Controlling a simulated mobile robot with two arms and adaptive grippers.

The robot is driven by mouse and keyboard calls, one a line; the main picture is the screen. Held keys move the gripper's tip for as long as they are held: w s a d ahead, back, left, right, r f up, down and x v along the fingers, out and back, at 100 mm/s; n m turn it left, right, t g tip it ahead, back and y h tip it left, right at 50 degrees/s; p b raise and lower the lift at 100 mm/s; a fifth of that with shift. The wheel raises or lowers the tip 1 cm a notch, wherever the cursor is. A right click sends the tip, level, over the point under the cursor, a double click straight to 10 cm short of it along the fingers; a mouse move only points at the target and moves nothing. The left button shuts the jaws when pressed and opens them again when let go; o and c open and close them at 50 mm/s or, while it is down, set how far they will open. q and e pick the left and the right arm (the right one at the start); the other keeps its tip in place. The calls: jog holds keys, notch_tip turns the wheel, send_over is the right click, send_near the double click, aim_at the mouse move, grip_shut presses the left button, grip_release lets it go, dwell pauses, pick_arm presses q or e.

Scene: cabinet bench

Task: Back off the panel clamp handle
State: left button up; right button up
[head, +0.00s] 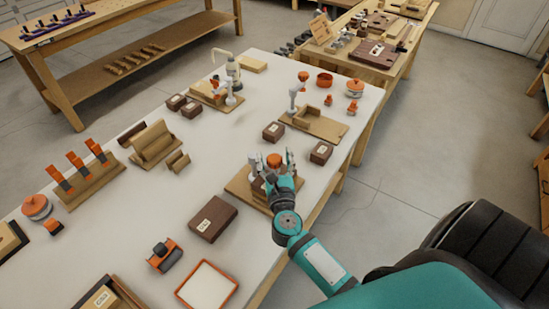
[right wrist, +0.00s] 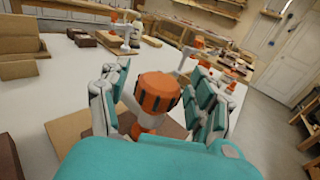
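The panel clamp handle is an orange ribbed knob (head: 274,160) on a grey clamp over a tan wooden board (head: 238,185) near the table's right edge. It also shows large in the middle of the right wrist view (right wrist: 158,92). My right gripper (head: 272,168) is open, with its fingers on either side of the knob. In the right wrist view the fingers (right wrist: 158,98) flank the knob, apparently with small gaps. The lower clamp and the dark brown block under it are partly hidden by my gripper. My left gripper is not in view.
A brown labelled box (head: 213,218) lies left of the clamp board. Small dark blocks (head: 321,153) stand beyond it, with another clamp board (head: 318,124) farther back. An orange-rimmed tray (head: 207,286) lies at the front. The white tabletop between them is partly clear.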

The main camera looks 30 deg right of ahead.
jog(key=c, duration=1.1)
jog(key=shift+n+y, duration=0.3)
jog(key=shift+y, duration=0.1)
